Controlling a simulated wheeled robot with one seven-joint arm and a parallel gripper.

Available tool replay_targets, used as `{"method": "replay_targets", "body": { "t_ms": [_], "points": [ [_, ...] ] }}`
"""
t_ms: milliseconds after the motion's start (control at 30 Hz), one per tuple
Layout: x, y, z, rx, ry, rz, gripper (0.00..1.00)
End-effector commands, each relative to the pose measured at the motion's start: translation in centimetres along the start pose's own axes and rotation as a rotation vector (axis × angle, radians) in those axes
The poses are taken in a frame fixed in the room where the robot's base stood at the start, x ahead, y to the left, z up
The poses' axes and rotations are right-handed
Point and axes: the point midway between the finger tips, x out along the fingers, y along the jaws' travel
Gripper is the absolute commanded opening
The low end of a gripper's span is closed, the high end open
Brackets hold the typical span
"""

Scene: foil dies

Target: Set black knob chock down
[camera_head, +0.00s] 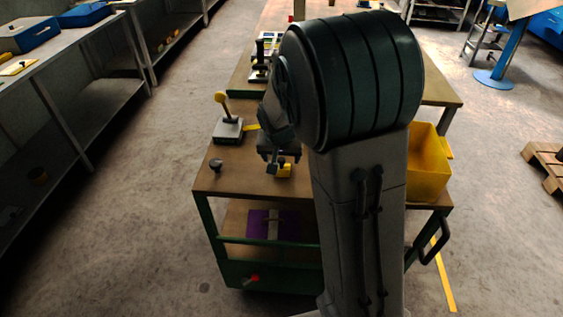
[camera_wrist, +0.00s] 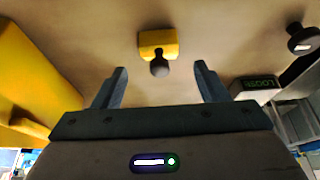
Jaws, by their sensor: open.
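The black knob chock is a yellow block with a black knob on top. It rests on the brown top of the cart in the head view (camera_head: 285,171) and shows beyond my fingertips in the wrist view (camera_wrist: 158,42). My gripper (camera_wrist: 160,74) is open, with its fingers spread apart to either side of the knob's line. The fingers appear clear of the chock. In the head view my gripper (camera_head: 278,153) is dark, partly hidden by my arm, and close to the chock.
A dark knob (camera_head: 215,164) stands left on the cart top (camera_head: 240,182); it also shows in the wrist view (camera_wrist: 302,40). A grey block with a yellow-balled lever (camera_head: 228,130) is behind it. A yellow bin (camera_head: 428,165) is at right. Bare top surrounds the chock's front.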

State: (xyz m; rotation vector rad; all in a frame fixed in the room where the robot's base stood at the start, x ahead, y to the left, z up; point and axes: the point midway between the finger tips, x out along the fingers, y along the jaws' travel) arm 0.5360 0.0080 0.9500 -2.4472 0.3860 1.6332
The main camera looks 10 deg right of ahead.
Motion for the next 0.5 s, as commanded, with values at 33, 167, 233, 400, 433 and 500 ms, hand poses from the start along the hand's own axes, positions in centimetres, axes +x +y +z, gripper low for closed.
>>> {"method": "replay_targets", "body": {
  "t_ms": [33, 167, 233, 400, 433, 500],
  "points": [
    [-1.0, 0.0, 0.0, 0.0, 0.004, -0.003, 0.67],
    [-3.4, 0.0, 0.0, 0.0, 0.003, -0.003, 0.67],
    [-4.4, 0.0, 0.0, 0.0, 0.002, -0.002, 0.67],
    [-6.2, 0.0, 0.0, 0.0, 0.001, -0.001, 0.67],
    [-6.4, 0.0, 0.0, 0.0, 0.0, -0.001, 0.67],
    [-6.8, 0.1, 0.1, -0.001, -0.001, -0.001, 0.67]
  ]
}}
